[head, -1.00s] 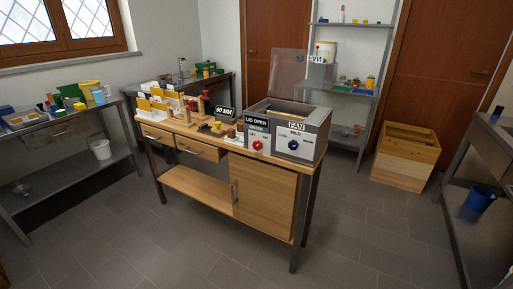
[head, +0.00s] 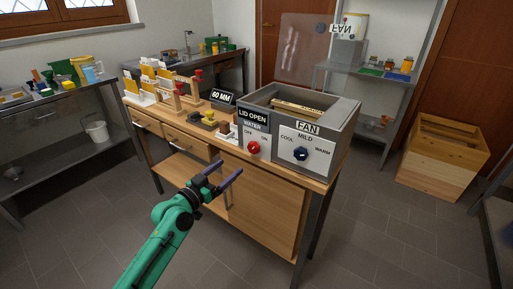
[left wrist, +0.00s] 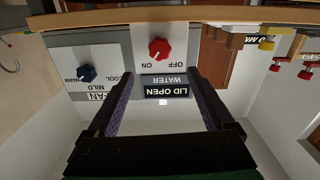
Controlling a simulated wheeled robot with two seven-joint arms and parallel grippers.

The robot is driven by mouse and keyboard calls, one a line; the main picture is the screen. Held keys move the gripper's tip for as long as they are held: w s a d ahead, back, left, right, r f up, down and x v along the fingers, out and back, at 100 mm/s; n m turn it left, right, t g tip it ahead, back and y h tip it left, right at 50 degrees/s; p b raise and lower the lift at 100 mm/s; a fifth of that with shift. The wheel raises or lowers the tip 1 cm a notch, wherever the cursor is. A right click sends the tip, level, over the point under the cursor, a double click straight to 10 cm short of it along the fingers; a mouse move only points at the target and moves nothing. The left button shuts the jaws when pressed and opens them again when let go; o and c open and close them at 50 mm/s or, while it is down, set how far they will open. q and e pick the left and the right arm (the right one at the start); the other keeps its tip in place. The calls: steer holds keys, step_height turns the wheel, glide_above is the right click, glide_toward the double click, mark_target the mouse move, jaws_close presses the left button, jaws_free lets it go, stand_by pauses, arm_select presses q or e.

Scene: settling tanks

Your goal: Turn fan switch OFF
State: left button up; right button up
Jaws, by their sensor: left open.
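The grey open-lidded box (head: 349,112) stands on the wooden bench. My left gripper (head: 229,169) is open and empty, in front of and below the panels, touching neither knob.
A raised clear lid (head: 303,50) stands behind the box. A 60 MM display (head: 222,97), a yellow-and-black item (head: 208,118) and a wooden rack (head: 178,95) share the bench. The bench door (head: 262,200) is below. A wooden crate (head: 440,158) stands right on open floor.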

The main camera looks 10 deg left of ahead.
mark_target(252, 149)
arm_select(q)
steer(key=x, duration=1.2)
steer(key=shift+w+d, duration=0.15)
steer(key=shift+w, duration=0.15)
arm_select(e)
steer(key=shift+a, duration=0.45)
arm_select(q)
steer(key=shift+c, duration=0.3)
jaws_close()
arm_select(e)
steer(key=shift+s+d, duration=0.1)
steer(key=shift+d, duration=0.1)
